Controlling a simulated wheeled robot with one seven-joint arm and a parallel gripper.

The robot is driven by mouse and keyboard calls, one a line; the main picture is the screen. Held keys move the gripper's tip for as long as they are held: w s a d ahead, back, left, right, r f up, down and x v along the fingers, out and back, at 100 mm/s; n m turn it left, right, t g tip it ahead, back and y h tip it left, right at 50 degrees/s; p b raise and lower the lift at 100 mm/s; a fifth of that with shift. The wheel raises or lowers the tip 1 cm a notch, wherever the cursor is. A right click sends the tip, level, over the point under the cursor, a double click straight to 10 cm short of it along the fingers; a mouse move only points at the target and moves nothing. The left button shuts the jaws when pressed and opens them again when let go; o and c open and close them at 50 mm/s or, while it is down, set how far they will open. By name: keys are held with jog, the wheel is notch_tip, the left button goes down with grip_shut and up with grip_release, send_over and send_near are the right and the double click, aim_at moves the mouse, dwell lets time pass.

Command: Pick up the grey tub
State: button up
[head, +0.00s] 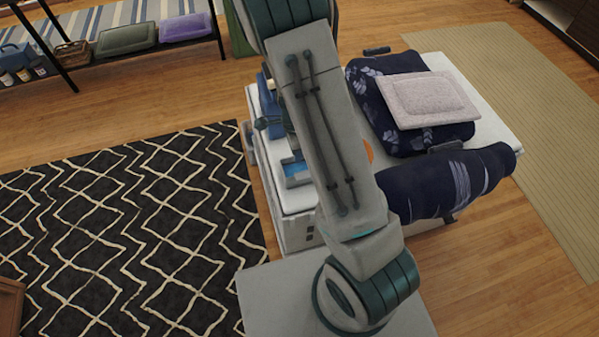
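I cannot make out a grey tub in the head view. My grey and teal arm crosses the middle of the picture and hides part of the white-topped unit (487,132) behind it. Small blue and grey items show at that unit's left end, including a blue and white one (297,172), partly covered by my arm; I cannot tell what they are. My gripper's fingers do not show.
A navy patterned cushion (362,92) with a pale grey cushion (428,98) on it and a navy roll (440,186) lie on the unit. A black patterned rug (120,230) is at left. A low rack (182,42) stands at upper left. Wood floor is clear at lower right.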

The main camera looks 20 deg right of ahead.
jog(key=f, duration=0.5)
jog(key=shift+w, duration=0.2)
jog(key=shift+c, duration=0.3)
grip_shut()
jog(key=shift+r, duration=0.6)
notch_tip(320, 180, up, 3)
jog(key=shift+f, duration=0.1)
jog(key=s+d+r, duration=0.3)
jog(key=d+r, duration=0.4)
jog(key=d, duration=0.4)
jog(key=shift+s, duration=0.2)
